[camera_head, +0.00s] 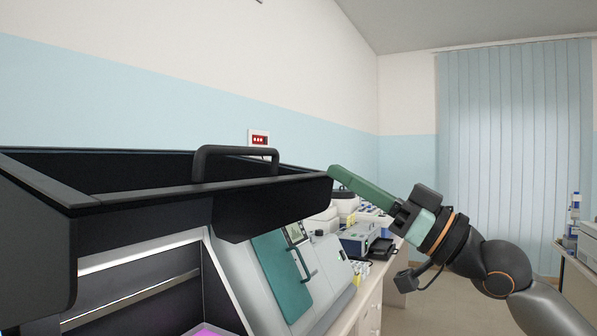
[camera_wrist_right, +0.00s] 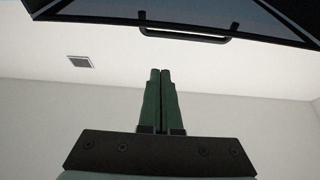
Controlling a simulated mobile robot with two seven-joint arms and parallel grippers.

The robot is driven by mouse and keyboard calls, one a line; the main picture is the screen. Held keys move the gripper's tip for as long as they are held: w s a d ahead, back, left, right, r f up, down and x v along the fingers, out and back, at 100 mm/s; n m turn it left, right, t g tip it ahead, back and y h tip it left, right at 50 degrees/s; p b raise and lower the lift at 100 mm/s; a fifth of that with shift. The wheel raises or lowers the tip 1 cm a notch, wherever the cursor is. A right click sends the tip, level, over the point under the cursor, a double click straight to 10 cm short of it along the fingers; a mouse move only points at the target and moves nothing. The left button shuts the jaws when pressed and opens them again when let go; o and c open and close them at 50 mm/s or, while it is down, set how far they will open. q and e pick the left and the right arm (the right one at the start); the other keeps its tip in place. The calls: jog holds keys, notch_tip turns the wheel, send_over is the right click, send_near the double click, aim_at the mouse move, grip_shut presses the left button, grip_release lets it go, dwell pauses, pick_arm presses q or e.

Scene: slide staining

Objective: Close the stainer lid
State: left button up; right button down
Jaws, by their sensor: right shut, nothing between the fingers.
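The stainer lid (camera_head: 110,205) is a large black cover, raised open at the left in the head view, with a black bar handle (camera_head: 236,150) on its upper edge. The lit interior of the stainer (camera_head: 140,290) shows below it. My right gripper (camera_head: 335,173) has green fingers, shut and empty, with the tips close to the lid's right end; I cannot tell whether they touch. In the right wrist view, the shut fingers (camera_wrist_right: 160,72) point up toward the lid (camera_wrist_right: 110,12) and its handle (camera_wrist_right: 185,33), with a gap in the picture. My left gripper is not in view.
Several smaller instruments, including a blue-grey box (camera_head: 356,240), sit farther along the white bench (camera_head: 372,300). Another bench with equipment (camera_head: 590,242) is at the far right. The space above the benches is open.

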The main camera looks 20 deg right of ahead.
aim_at(299, 179)
jog(key=p+x, duration=0.4)
jog(key=x, duration=0.4)
jog(key=f, duration=0.4)
jog(key=shift+w+a, duration=0.15)
jog(key=shift+w, duration=0.1)
